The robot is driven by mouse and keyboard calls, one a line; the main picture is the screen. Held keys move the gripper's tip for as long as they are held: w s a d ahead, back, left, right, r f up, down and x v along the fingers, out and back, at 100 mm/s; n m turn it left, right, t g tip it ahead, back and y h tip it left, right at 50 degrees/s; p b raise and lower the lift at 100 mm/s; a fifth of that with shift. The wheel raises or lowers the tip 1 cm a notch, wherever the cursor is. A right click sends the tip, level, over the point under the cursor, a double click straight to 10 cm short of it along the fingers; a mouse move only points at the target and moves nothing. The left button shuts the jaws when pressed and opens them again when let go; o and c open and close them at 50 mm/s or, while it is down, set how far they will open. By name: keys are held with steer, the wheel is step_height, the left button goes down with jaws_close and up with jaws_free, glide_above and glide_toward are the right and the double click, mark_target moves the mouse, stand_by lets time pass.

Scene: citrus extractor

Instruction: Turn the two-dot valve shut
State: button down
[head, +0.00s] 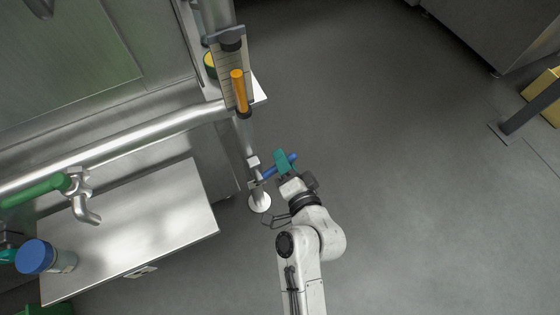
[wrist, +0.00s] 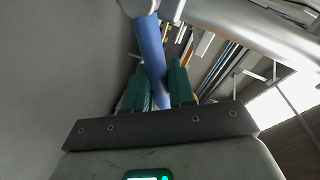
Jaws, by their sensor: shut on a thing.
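A blue valve handle (head: 268,173) sticks out to the right from a thin upright pipe above the floor. The teal fingers of my gripper (head: 281,161) are around this handle, and its blue end shows past them. In the wrist view, the blue handle (wrist: 151,45) runs down between the two teal fingers of my gripper (wrist: 158,85), which are shut on it. An orange handle (head: 239,88) is higher on the pipework and a green handle (head: 36,191) is at the left. No dot marks are readable on any handle.
A steel shelf (head: 135,225) is to the left, with a blue-capped jar (head: 37,257) at its edge. A large steel pipe (head: 130,140) runs above it. A grey post (head: 530,106) stands at the far right. The floor right of my gripper is clear.

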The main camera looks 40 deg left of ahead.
steer(key=shift+w+d+f+m+g, duration=0.15)
steer(key=shift+f+m+g, duration=0.1)
steer(key=shift+f+m, duration=0.4)
steer(key=shift+w+f+m+g, duration=0.1)
steer(key=shift+f+m+g, duration=0.1)
steer(key=shift+f+m, duration=0.5)
steer(key=shift+w+d+f+m+g, duration=0.15)
steer(key=shift+f+m+g, duration=0.15)
steer(key=shift+m, duration=0.65)
steer(key=shift+a+f, duration=0.1)
steer(key=c, duration=1.1)
jaws_free()
steer(key=p+v, duration=0.2)
steer(key=v, duration=0.8)
steer(key=shift+d, duration=0.4)
